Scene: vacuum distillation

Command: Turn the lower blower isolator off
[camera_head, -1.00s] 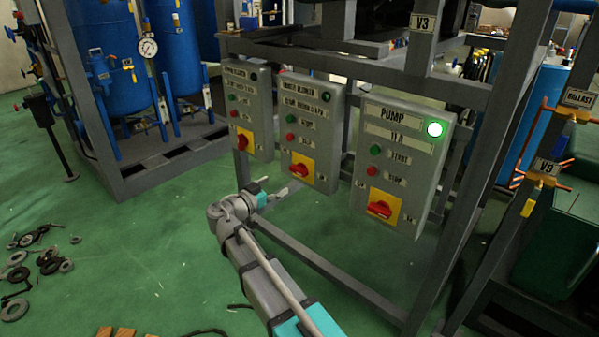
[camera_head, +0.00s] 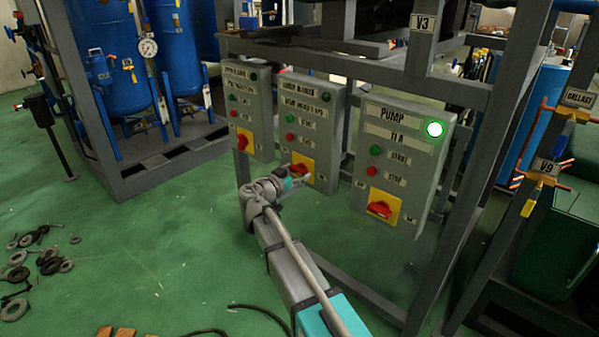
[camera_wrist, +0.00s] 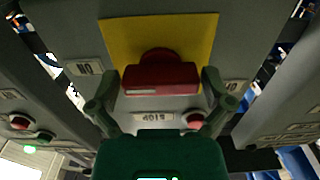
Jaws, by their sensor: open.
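The lower blower isolator is a red rotary knob (camera_wrist: 161,75) on a yellow plate (camera_wrist: 205,32), low on the middle grey panel (camera_head: 308,112). In the wrist view its handle lies crosswise, with a small pale mark near its left end. In the head view my gripper (camera_head: 305,180) is at the plate and partly hides the knob. In the wrist view my open gripper (camera_wrist: 157,78) has one finger on each side of the knob, close to its ends. I cannot tell whether the fingers touch it.
The pump panel (camera_head: 404,160), with a lit green lamp (camera_head: 435,129) and its own red knob (camera_head: 379,208), stands to the right. Another similar panel (camera_head: 247,110) stands to the left. A frame post (camera_head: 425,180) is at the right.

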